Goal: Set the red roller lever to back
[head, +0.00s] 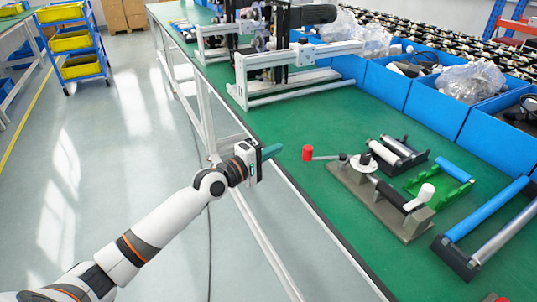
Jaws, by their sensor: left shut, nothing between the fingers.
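The red roller lever (308,153) sits on a grey metal fixture (352,183) on the green bench. Its red knob points left, toward the bench's near-left edge, on a thin rod that runs to a pivot at the fixture's upper left. My left gripper (272,151) is at the bench's left edge, to the left of the red knob and apart from it. Its fingers are together and hold nothing. My right gripper is not in view.
Black-framed rollers (398,155) and a green holder with a blue roller (440,183) stand right of the fixture. A larger blue roller (487,208) lies farther right. White-framed machines (290,75) stand behind. Blue bins (440,108) line the back. Bare green bench lies in front of the fixture.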

